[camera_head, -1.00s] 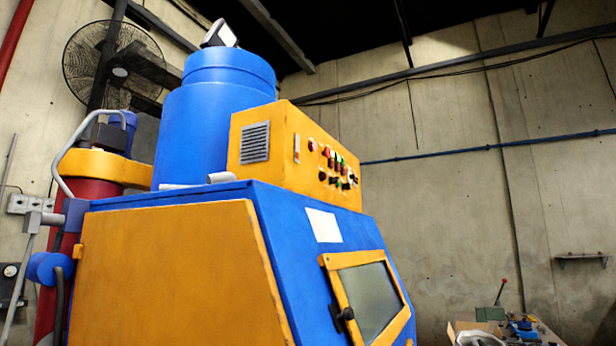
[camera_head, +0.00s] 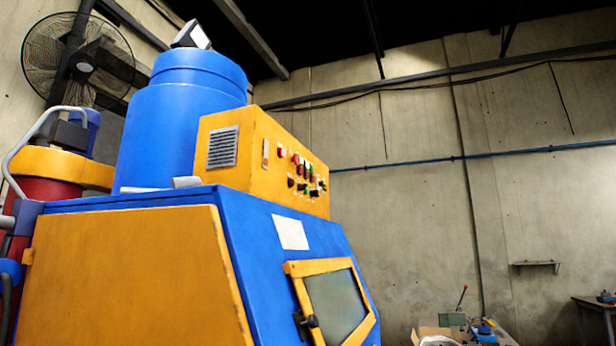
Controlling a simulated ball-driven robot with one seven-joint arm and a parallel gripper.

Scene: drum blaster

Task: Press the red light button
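The yellow control box (camera_head: 262,160) sits on top of the blue and yellow drum blaster (camera_head: 130,275), left of centre. Its right-hand face carries several small buttons and knobs in red, green and black. A red button (camera_head: 282,152) shows at the upper left of this group, and another red one (camera_head: 296,158) is just right of it. They are too small to tell which is the red light button. My gripper is not in view.
A framed window door (camera_head: 335,303) with a black latch is on the machine's sloping front. A cluttered bench (camera_head: 465,330) stands at the lower right, and a table (camera_head: 597,302) is at the right edge.

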